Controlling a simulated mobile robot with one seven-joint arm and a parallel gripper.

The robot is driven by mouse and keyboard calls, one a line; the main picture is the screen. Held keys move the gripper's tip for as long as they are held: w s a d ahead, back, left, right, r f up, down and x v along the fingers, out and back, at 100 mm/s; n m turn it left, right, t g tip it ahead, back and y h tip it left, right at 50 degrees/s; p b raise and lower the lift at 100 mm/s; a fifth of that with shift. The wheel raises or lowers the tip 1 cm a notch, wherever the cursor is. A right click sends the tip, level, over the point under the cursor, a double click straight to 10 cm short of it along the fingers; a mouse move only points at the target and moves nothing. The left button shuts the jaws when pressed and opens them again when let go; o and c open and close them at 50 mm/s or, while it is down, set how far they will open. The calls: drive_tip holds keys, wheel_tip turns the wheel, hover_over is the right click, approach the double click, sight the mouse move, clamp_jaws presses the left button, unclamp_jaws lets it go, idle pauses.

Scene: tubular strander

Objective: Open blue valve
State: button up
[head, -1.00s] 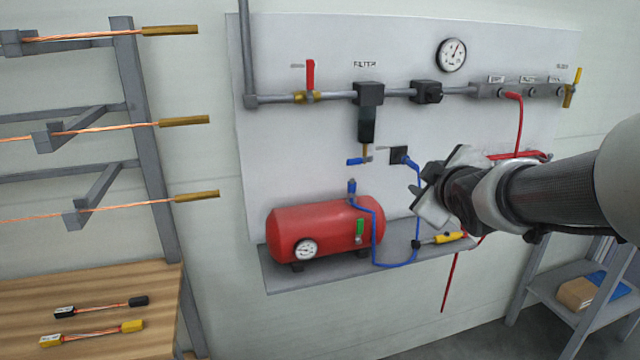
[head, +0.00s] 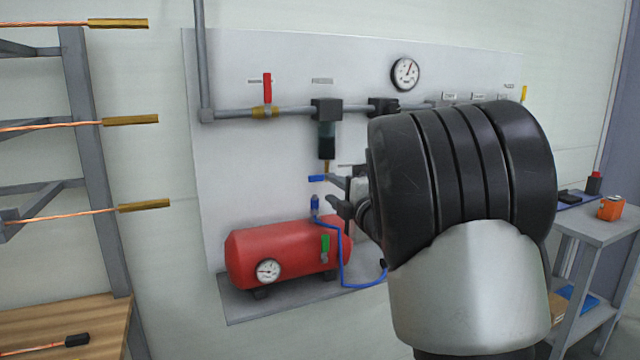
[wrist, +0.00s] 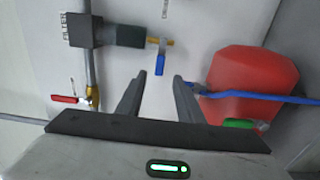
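The blue valve handle (head: 317,178) sticks out to the left of the brass drain pipe (head: 326,166), below the filter (head: 327,138). In the wrist view the blue handle (wrist: 160,65) lies crosswise to its short brass pipe (wrist: 160,42). My gripper (head: 332,190) is close below and to the right of the handle in the head view. In the wrist view the two fingers of my gripper (wrist: 158,78) are spread apart with nothing between them. The handle shows just beyond the gap between the fingertips. My arm hides part of the panel.
A red tank (head: 285,252) with a gauge, green valve (head: 325,248) and blue hose (head: 342,270) sits on a shelf below. A red-handled valve (head: 267,88) is on the pipe above. A rack with copper wires (head: 70,120) stands left; a grey cart (head: 590,225) stands right.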

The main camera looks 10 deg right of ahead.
sight(317, 179)
drive_tip(key=x, duration=0.8)
drive_tip(key=shift+c, duration=0.6)
clamp_jaws()
